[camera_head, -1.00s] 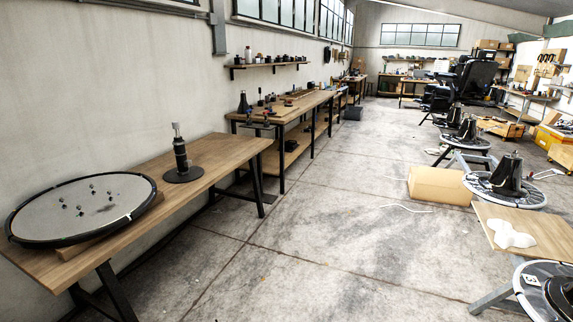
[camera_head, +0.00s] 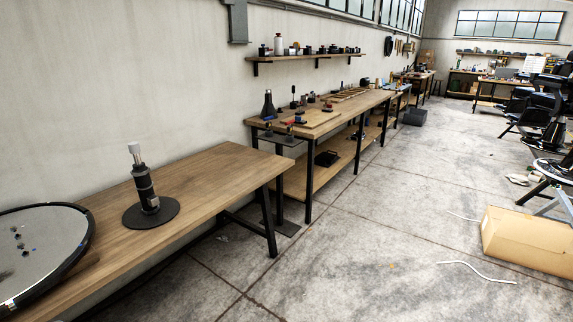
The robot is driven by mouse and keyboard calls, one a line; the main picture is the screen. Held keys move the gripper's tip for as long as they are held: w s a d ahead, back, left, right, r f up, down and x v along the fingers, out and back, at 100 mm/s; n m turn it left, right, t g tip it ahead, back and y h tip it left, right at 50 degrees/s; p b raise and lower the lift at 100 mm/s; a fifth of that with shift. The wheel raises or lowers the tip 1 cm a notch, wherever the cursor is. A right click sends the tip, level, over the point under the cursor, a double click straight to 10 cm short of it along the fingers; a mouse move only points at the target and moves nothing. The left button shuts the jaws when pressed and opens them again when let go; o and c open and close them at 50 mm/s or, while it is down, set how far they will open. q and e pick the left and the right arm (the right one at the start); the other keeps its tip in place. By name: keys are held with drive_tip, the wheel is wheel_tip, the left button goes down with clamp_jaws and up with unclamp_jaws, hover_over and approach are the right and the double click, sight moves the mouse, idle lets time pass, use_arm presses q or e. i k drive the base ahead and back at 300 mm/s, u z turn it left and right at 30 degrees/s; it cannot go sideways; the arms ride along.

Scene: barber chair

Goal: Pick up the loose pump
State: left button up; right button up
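A dark cylindrical pump (camera_head: 145,183) with a light grey top stands upright on a round black base plate (camera_head: 165,217). It is on the near wooden table (camera_head: 215,180) at the left, by the wall. Neither of my grippers is in the head view.
A large round disc with a black rim (camera_head: 75,250) lies at the table's left end, cut off by the frame. A longer workbench (camera_head: 322,130) with tools stands beyond, below a wall shelf (camera_head: 310,55).

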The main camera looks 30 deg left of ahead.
sight(152, 211)
drive_tip(key=u, duration=0.1)
drive_tip(key=i, duration=2.15)
drive_tip(key=u, duration=1.2)
drive_tip(key=i, duration=1.4)
drive_tip(key=u, duration=1.35)
drive_tip(key=i, duration=0.6)
drive_tip(key=u, duration=0.2)
